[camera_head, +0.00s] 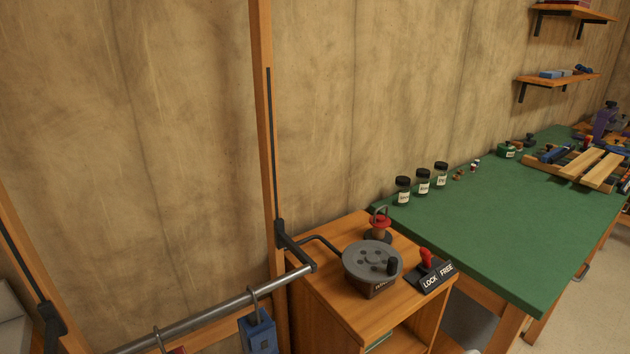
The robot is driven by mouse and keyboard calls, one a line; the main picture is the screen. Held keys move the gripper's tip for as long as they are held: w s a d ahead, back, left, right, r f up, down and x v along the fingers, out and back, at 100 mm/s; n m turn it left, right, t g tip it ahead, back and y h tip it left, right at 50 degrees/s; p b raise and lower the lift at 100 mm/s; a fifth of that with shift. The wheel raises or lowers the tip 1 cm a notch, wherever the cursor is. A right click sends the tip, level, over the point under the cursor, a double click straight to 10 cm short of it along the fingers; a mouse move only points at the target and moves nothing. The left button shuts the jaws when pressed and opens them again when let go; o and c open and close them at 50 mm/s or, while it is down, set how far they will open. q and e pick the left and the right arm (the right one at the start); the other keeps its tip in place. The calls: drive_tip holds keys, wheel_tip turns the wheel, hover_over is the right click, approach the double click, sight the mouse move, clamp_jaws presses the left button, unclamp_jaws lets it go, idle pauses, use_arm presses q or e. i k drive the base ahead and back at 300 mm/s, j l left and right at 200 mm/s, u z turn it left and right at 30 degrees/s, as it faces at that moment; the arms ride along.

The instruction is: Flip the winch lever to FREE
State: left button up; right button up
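The winch (372,262) is a grey round drum with a black knob, on top of a wooden cabinet. To its right is a black plate (437,277) lettered LOCK on the left and FREE on the right. A red-handled lever (426,257) stands up from this plate. Its handle is on the left half, behind the word LOCK. Neither of my grippers shows in the head view.
The wooden cabinet (335,299) has an open shelf. A metal bar (215,316) with hanging hooks runs at lower left. A green-topped workbench (500,215) with jars and tools extends right.

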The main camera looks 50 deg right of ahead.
sight(425, 255)
drive_tip(key=z, duration=2.2)
